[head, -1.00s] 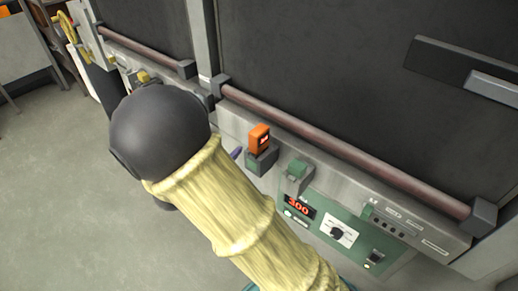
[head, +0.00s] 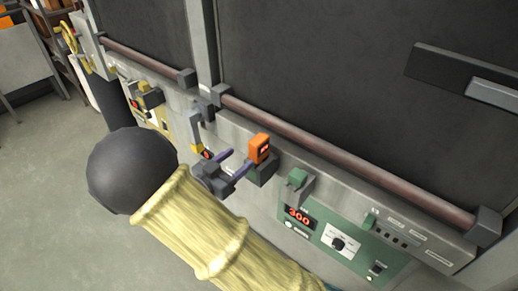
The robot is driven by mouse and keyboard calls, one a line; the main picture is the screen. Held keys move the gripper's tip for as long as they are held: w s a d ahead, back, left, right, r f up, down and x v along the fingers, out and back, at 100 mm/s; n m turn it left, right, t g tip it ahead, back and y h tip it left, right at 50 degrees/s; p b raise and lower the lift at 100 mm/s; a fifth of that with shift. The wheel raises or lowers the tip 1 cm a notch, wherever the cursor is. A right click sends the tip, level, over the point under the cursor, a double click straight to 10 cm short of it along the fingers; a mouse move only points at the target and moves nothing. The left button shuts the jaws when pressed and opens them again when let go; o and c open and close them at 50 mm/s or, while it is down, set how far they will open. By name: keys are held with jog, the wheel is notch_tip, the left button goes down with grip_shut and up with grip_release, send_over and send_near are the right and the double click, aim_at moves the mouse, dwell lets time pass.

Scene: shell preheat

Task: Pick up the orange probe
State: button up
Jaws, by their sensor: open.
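The orange probe (head: 260,147) stands upright in a dark grey holder (head: 264,171) on the front panel of the oven. A dark mark shows on its face. My gripper (head: 240,158) is just left of the probe, with its two purple fingers apart and pointing towards it. The nearer fingertip is close to the probe's lower part and the holder; I cannot tell whether it touches. Nothing shows between the fingers.
A green block (head: 298,178) sits on a grey bracket right of the holder. Below it is a green control panel (head: 340,243) with a red 300 display (head: 299,216). A long brown rail (head: 340,155) runs above. Open grey floor (head: 50,170) lies at left.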

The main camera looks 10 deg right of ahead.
aim_at(252, 148)
jog(key=x, duration=0.6)
jog(key=shift+p, duration=0.4)
jog(key=shift+w+d, duration=0.3)
jog(key=shift+f+p+x, duration=0.2)
jog(key=shift+p+x, duration=0.15)
jog(key=shift+x, duration=0.95)
jog(key=shift+f+p+x, duration=0.15)
jog(key=shift+p+x, duration=0.2)
jog(key=shift+x, duration=0.95)
jog(key=c, duration=1.2)
jog(key=shift+c, duration=0.2)
jog(key=shift+r, duration=0.1)
